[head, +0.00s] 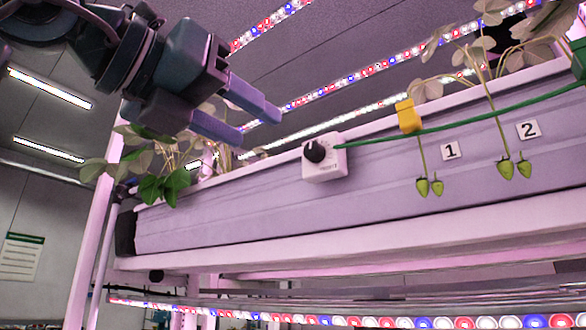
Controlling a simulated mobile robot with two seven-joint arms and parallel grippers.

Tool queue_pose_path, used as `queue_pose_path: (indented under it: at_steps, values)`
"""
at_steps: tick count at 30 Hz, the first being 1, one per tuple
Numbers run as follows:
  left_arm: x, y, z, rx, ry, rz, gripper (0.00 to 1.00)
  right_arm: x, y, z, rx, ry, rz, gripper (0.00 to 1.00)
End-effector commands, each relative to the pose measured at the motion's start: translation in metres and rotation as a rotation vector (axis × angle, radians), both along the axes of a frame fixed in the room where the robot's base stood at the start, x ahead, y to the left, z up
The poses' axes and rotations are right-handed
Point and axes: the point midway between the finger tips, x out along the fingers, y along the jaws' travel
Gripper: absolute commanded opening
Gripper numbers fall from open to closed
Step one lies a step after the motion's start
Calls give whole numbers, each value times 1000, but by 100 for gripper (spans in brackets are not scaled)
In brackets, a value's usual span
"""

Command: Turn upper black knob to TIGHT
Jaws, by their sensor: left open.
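The black knob (315,152) sits on a small white box (326,167) fixed to the side of the upper planter trough. The lettering on the box is too small to read, so I cannot tell the knob's setting. A green line (420,126) runs from the box to the right. My left gripper (259,121) is open and empty, up and to the left of the knob and apart from it. Its two fingers point down to the right. My right gripper is not in view.
The trough (230,215) carries labels 1 (451,152) and 2 (528,130), a yellow clip (408,116) and hanging green berries (430,187). Leafy plants (165,185) spill over its left end, below my gripper. A white post (95,220) stands at left.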

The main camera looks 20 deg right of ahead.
Motion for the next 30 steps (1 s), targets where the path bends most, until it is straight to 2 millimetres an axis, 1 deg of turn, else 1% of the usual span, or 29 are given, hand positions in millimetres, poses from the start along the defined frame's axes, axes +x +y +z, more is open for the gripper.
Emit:
queue_pose_path:
  at_steps: [1,3,5,8,11,16,22,25,30]
  values:
    - [-8,4,7,6,-31,30,47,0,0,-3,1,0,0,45]
    - [-13,8,13,11,-51,57,47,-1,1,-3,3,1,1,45]
    - [-14,8,17,13,-60,69,47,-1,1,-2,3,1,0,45]
    - [-11,3,18,16,-62,73,47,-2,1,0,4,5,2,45]
    - [-2,-9,19,16,-60,69,47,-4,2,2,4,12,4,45]
    - [20,-37,20,16,-60,68,47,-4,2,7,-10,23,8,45]
    - [44,-69,20,16,-59,67,47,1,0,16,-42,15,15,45]
    - [54,-81,19,15,-60,67,47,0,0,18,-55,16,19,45]
    - [63,-92,18,14,-60,68,47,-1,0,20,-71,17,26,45]
